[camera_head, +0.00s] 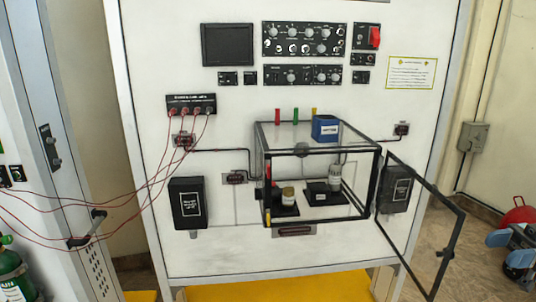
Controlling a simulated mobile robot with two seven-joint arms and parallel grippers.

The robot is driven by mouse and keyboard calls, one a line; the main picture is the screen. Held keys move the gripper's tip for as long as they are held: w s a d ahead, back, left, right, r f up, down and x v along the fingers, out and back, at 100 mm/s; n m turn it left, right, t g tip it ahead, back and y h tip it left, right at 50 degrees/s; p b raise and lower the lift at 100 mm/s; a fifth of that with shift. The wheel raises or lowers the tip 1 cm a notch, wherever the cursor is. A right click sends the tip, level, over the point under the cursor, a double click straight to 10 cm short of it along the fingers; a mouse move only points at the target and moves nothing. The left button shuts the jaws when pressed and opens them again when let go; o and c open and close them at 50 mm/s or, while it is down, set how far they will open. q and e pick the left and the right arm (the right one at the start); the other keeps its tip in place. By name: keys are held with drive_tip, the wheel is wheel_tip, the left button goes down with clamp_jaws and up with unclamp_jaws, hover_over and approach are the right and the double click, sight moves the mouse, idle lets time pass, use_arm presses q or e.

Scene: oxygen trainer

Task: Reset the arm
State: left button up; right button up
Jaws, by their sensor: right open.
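My right gripper (509,248), with blue and dark grey parts, is at the right edge of the head view. It is open, with nothing visible between its fingers. It is apart from the trainer panel (330,255) and to the right of the open glass door (447,250). My left gripper is not in view.
A glass box (320,145) on the panel holds small jars, with a blue block (325,127) on top. Its black-framed door swings out to the right. Red cables (150,183) run left towards a cabinet (50,150). A red object (518,211) sits behind my right gripper.

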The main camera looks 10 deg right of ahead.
drive_tip(key=w+a+f+m+t+h+p, duration=0.25)
drive_tip(key=a+f+m+t, duration=0.4)
drive_tip(key=a+f, duration=1.7)
drive_tip(key=s+a+f+m+h+p, duration=0.1)
drive_tip(key=s+a+f+m+h, duration=0.2)
drive_tip(key=s+a+h, duration=0.3)
drive_tip(key=s+a+f+m+t+h, duration=0.1)
drive_tip(key=s+a+f+m+h, duration=0.2)
drive_tip(key=s+a+f+h, duration=0.3)
drive_tip(key=a, duration=0.3)
drive_tip(key=shift+a+f+p, duration=0.15)
drive_tip(key=shift+a+p, duration=0.05)
drive_tip(key=shift+p, duration=0.15)
